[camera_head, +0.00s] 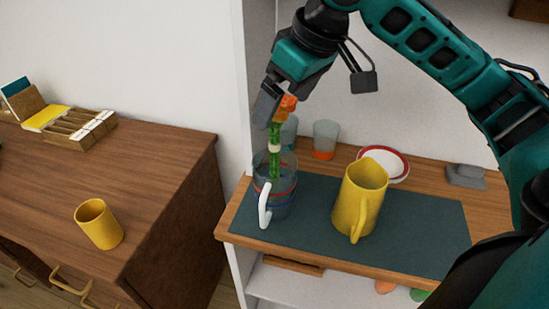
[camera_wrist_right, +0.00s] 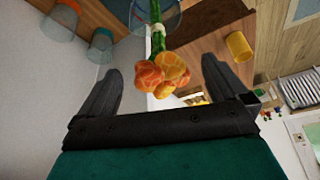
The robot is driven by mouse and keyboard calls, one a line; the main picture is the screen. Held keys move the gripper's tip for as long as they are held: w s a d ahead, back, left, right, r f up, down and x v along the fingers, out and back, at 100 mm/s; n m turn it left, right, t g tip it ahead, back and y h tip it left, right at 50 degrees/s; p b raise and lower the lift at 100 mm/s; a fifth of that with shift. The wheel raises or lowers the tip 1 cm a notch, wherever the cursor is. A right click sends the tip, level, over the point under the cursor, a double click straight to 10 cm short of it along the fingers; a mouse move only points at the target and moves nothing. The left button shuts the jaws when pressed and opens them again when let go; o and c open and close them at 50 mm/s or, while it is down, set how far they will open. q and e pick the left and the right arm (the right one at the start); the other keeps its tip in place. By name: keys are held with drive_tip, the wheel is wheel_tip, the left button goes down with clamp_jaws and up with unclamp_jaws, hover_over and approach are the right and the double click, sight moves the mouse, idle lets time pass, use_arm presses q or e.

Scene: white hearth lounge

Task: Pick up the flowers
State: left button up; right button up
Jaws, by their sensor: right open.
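The flowers (camera_head: 286,104) have orange heads and a green stem. They stand upright in a clear glass pitcher (camera_head: 283,197) with a white handle and blue and red bands, on a dark mat. My right gripper (camera_head: 268,101) is at the flower heads from above. In the right wrist view the orange heads (camera_wrist_right: 163,73) sit between the two spread fingers of my right gripper (camera_wrist_right: 160,85), with a gap on each side. The stem runs down into the pitcher (camera_wrist_right: 180,14). My left gripper is not in view.
A yellow pitcher (camera_head: 360,200) stands to the right on the dark mat (camera_head: 425,235). Behind are glasses (camera_head: 326,138), a red-rimmed bowl (camera_head: 385,163) and a grey object (camera_head: 466,176). A yellow mug (camera_head: 99,224) stands on the wooden dresser (camera_head: 160,170) at left.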

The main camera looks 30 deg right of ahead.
drive_tip(key=b+x, duration=0.1)
drive_tip(key=x, duration=0.4)
drive_tip(key=shift+s+f, duration=0.1)
drive_tip(key=c, duration=1.3)
